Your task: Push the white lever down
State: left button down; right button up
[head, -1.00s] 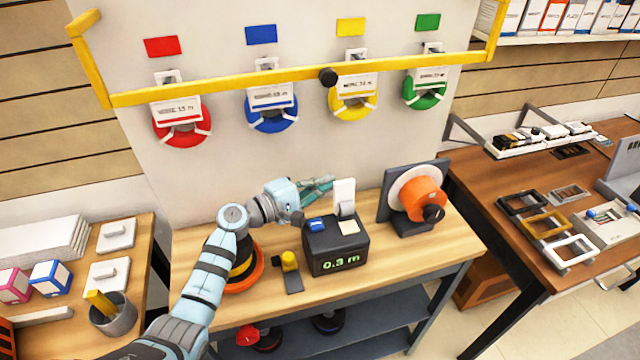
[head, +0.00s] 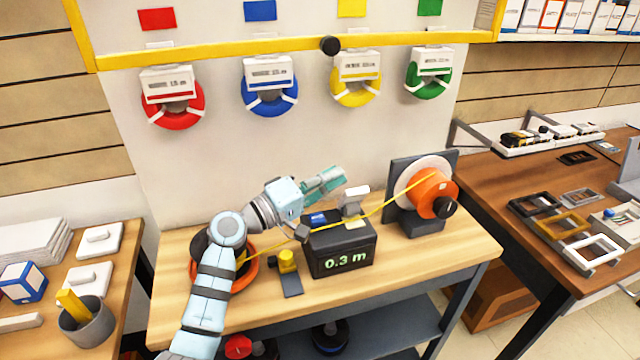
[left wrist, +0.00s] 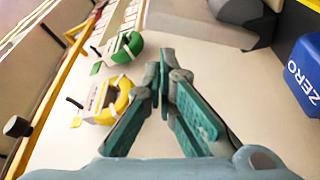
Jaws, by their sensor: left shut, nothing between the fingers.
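The white lever (head: 357,192) sits on a grey mount on top of the black meter box (head: 341,258), whose display reads 0.3 m. It looks tilted, with its white end lying roughly flat. My left gripper (head: 334,176) is shut and empty, above the box and just up and left of the lever; I cannot tell whether they touch. In the left wrist view my gripper's teal fingers (left wrist: 160,78) meet at the tips with nothing between them. A blue ZERO button (left wrist: 306,70) shows at the right there. My right gripper is not in view.
A small yellow-topped tool (head: 288,262) lies in front. Coloured coils hang on the wall behind. The bench's front right is clear.

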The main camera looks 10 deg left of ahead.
pick_arm(q)
jog(key=s+a+b, duration=0.1)
jog(key=s+a, duration=0.3)
jog(key=a, duration=0.4)
jog(key=shift+a+b, duration=0.25)
jog(key=shift+b, duration=0.1)
jog(key=shift+s, duration=0.15)
